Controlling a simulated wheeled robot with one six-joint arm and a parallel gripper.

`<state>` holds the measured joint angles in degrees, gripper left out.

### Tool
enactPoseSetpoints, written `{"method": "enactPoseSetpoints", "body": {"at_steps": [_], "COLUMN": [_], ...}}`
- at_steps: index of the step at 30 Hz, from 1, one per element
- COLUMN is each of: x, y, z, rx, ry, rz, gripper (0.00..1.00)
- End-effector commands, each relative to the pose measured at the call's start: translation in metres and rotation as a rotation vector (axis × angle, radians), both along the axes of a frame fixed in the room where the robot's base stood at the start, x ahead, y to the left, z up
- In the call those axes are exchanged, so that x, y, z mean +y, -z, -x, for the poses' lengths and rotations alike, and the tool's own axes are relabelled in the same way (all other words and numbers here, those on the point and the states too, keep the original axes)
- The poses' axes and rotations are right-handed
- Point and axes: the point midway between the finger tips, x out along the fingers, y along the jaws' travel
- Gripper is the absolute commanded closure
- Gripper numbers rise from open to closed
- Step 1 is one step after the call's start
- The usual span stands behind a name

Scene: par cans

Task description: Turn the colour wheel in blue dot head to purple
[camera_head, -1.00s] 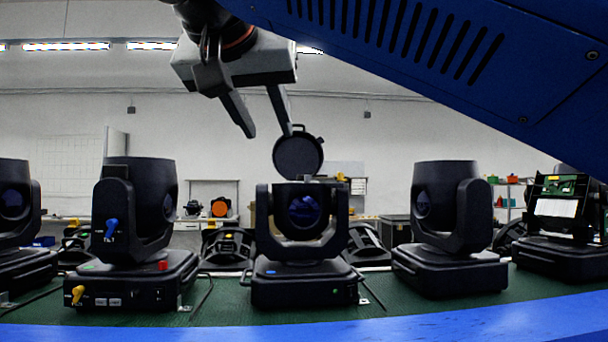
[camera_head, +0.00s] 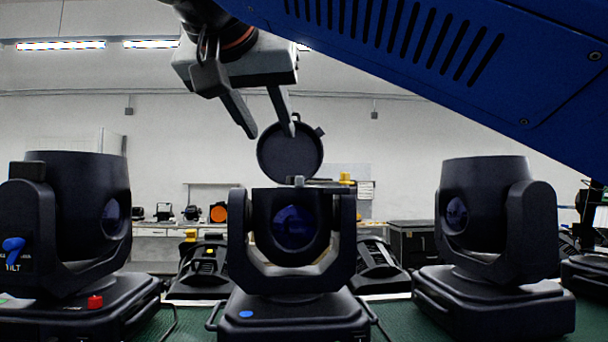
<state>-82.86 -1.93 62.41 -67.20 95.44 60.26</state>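The blue dot head (camera_head: 290,235) is a black moving-head lamp in the middle of the head view, with a blue-violet lens and a blue dot (camera_head: 246,314) on its base. A round black lid (camera_head: 290,155) stands open above its top. A small grey knob (camera_head: 298,181) shows at its top edge; I cannot tell whether it belongs to the colour wheel. The colour wheel itself is not clearly visible. My gripper (camera_head: 272,132) is open, pointing down, its fingertips overlapping the upper part of the lid in the picture. I see nothing between the fingers.
Another black head (camera_head: 490,225) stands at right. The green bench top (camera_head: 400,320) shows between them. Black fixtures (camera_head: 200,265) sit behind.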

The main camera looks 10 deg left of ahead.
Motion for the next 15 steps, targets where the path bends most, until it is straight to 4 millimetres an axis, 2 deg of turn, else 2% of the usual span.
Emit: {"method": "enactPoseSetpoints", "body": {"at_steps": [5,15], "x": [-0.001,-0.002], "y": [0.005,0.025], "z": [-0.014,-0.059], "rx": [0.000,0.001], "ry": [0.003,0.004], "rz": [0.000,0.002], "gripper": [0.63,0.63]}}
